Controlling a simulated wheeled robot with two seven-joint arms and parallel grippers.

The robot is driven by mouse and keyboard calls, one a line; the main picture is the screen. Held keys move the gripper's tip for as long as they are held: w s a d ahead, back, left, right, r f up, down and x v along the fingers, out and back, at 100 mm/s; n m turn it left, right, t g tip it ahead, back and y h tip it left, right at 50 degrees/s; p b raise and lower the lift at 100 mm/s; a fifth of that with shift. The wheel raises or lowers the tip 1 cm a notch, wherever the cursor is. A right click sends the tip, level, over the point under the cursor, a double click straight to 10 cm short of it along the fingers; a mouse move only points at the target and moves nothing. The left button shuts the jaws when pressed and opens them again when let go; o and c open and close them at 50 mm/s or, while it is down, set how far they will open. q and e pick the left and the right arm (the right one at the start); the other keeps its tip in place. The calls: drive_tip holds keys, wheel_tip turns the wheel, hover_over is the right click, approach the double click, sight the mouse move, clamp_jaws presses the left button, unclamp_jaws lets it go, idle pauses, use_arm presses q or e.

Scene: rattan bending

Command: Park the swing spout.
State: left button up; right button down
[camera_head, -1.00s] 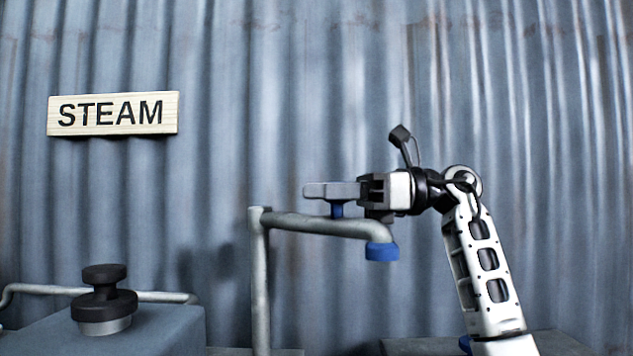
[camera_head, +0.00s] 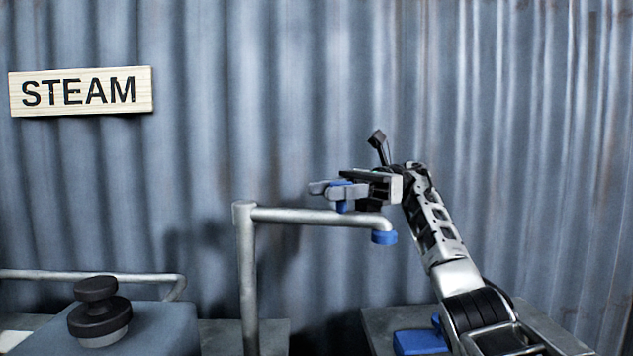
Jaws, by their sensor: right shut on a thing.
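The swing spout (camera_head: 290,215) is a grey metal pipe on top of an upright post (camera_head: 247,285). Its arm reaches to the right and ends in a downturned blue tip (camera_head: 384,237). A blue knob (camera_head: 343,199) stands on top of the spout's arm. My right gripper (camera_head: 325,190) comes in from the right at the knob, and its fingers are shut on the knob, one on the near side and one behind. My left gripper is not in view.
A blue-grey box (camera_head: 150,330) with a black knob (camera_head: 99,312) stands at the lower left, a thin pipe (camera_head: 90,276) behind it. A wooden STEAM sign (camera_head: 80,91) hangs on the corrugated wall. A blue object (camera_head: 420,341) lies on a grey surface at the lower right.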

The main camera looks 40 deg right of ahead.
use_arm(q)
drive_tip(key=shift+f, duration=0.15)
use_arm(e)
drive_tip(key=c, duration=0.9)
unclamp_jaws()
drive_tip(key=shift+r, duration=0.25)
wheel_tip(320, 180, up, 2)
drive_tip(key=shift+r, duration=0.25)
use_arm(q)
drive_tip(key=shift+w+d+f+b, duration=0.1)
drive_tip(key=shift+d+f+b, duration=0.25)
drive_tip(key=shift+b, duration=1.15)
use_arm(e)
drive_tip(key=shift+s+a+r, duration=1.55)
drive_tip(key=shift+s+r, duration=0.1)
drive_tip(key=shift+s, duration=0.1)
drive_tip(key=shift+s+a+r, duration=1.5)
drive_tip(key=shift+s+r, duration=0.2)
drive_tip(key=shift+s, duration=0.1)
drive_tip(key=shift+s+a+r, duration=1.55)
drive_tip(key=shift+s+r, duration=0.1)
drive_tip(key=shift+s, duration=0.1)
